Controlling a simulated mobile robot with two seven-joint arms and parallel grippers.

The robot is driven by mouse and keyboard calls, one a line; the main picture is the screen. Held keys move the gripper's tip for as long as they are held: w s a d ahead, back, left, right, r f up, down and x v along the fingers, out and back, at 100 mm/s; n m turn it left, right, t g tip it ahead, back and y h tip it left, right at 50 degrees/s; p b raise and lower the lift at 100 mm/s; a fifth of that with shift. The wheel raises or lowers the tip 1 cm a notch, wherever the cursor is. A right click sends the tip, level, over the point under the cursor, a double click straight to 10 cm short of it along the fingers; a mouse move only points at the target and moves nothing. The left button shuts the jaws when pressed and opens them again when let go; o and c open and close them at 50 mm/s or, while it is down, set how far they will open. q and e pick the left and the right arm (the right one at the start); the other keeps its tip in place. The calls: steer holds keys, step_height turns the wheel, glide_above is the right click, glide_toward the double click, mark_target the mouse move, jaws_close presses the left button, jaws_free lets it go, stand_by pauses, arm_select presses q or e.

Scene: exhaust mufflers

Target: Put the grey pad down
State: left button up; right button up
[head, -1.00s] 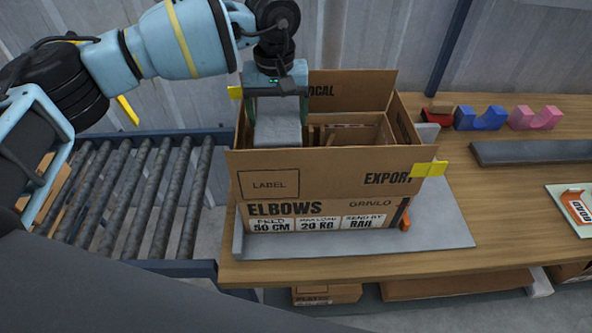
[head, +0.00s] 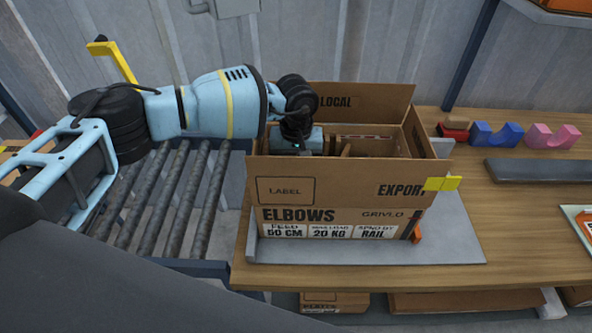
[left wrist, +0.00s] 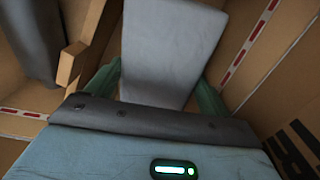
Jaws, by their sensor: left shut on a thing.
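The grey pad (left wrist: 170,50) shows in the left wrist view as a flat light-grey slab between the two green fingers of my left gripper (left wrist: 157,90). My left gripper is shut on it. In the head view the wrist dips into the left part of the open cardboard box (head: 345,172); the box's front wall hides the fingers and the pad. I cannot tell whether the pad touches the box floor. My right gripper is not in view.
A cardboard divider (left wrist: 83,52) stands beside the pad, with a dark grey thing (left wrist: 30,40) beyond it. The box sits on a grey plate (head: 455,240) on the wooden table (head: 480,205). Blue (head: 497,135) and pink (head: 552,136) cradles stand right; a roller conveyor (head: 185,200) is left.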

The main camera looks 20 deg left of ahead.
arm_select(q)
steer(key=shift+f, duration=1)
steer(key=shift+f, duration=0.4)
steer(key=shift+f, duration=0.25)
steer(key=o, duration=0.9)
step_height(320, 180, up, 13)
steer(key=shift+r+b, duration=0.15)
steer(key=shift+b, duration=0.25)
